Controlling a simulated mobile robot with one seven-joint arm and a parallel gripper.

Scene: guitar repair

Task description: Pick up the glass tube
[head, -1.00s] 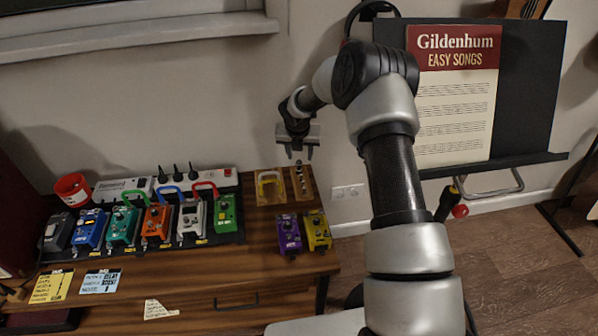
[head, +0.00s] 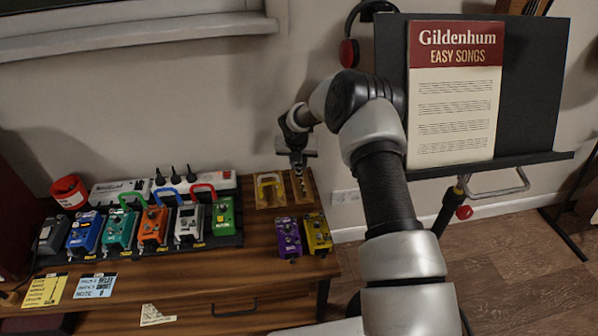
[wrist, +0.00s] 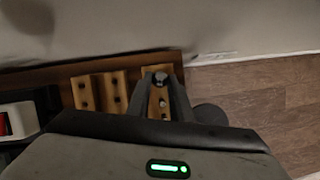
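A narrow wooden holder (head: 311,196) stands at the right back of the table; it also shows in the wrist view (wrist: 154,116). A small round greyish, shiny thing (wrist: 160,79) stands at its far end between my fingertips; it looks like the glass tube's top, but I cannot be sure. My gripper (head: 298,172) points down over this holder, and its fingers also show in the wrist view (wrist: 160,82). The fingers are apart, one on each side of the shiny thing, and I see no clear contact. The gripper hides much of the holder in the head view.
A second wooden piece (wrist: 101,92) sits close on the left. Purple (head: 288,238) and yellow (head: 317,233) pedals stand in front. A pedalboard fills the left of the table. The wall is close behind; a music stand (head: 540,90) is at right.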

